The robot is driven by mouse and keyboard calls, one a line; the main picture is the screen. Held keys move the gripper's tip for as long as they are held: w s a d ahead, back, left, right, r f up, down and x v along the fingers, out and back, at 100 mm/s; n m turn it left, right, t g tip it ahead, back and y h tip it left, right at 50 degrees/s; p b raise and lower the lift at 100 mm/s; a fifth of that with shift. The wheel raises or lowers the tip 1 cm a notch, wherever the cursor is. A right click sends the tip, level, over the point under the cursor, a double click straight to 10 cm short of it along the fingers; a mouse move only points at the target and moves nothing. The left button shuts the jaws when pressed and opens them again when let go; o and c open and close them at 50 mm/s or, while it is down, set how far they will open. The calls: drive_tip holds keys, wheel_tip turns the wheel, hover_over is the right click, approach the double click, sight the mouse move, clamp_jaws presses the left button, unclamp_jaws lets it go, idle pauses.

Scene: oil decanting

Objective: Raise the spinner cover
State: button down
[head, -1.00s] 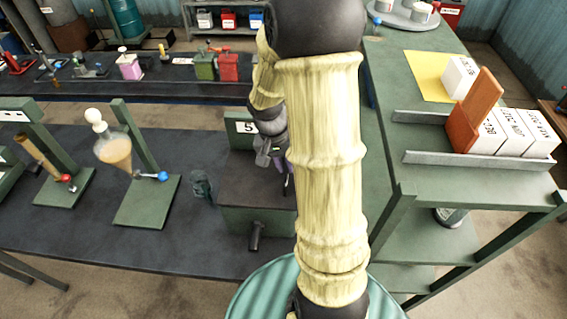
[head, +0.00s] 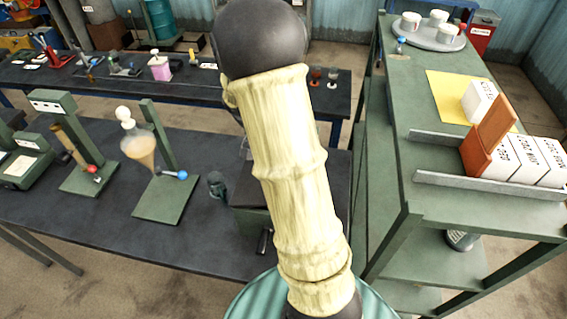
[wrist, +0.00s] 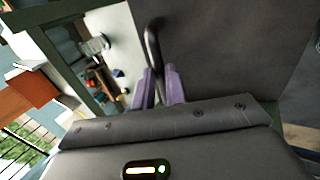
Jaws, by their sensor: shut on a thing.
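The spinner is a green box (head: 246,221) with a dark top, on the dark bench; my arm hides much of it in the head view. In the wrist view, a large dark flat panel (wrist: 245,45), seemingly the spinner cover, stands tilted across the picture. A dark curved handle (wrist: 152,42) runs beside it. My gripper (wrist: 159,78) has its two purple fingers shut on this handle. My gripper is hidden behind my arm in the head view. The cover's exact angle cannot be told.
A funnel flask (head: 138,150) on a green stand and a small dark glass (head: 217,185) are left of the spinner. A green shelf unit (head: 440,205) with white boxes (head: 525,160) and a brown block (head: 490,135) stands close on the right.

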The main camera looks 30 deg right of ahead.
drive_tip(key=shift+g+h, duration=0.7)
drive_tip(key=shift+a+f+p+v, duration=0.1)
drive_tip(key=shift+p+v, duration=0.25)
drive_tip(key=shift+v, duration=0.55)
drive_tip(key=shift+a+f+p+v, duration=0.15)
drive_tip(key=shift+p+v, duration=0.15)
drive_tip(key=shift+v, duration=0.55)
drive_tip(key=shift+a+f+p+v, duration=0.1)
drive_tip(key=shift+p+v, duration=0.25)
drive_tip(key=shift+v, duration=0.55)
drive_tip(key=shift+w, duration=0.15)
drive_tip(key=c, duration=1.5)
unclamp_jaws()
drive_tip(key=shift+o, duration=0.3)
drive_tip(key=shift+w+a, duration=0.1)
drive_tip(key=shift+a, duration=0.1)
drive_tip(key=b+v, duration=0.3)
drive_tip(key=v, duration=1.4)
drive_tip(key=shift+r+b, duration=0.2)
drive_tip(key=shift+b, duration=0.2)
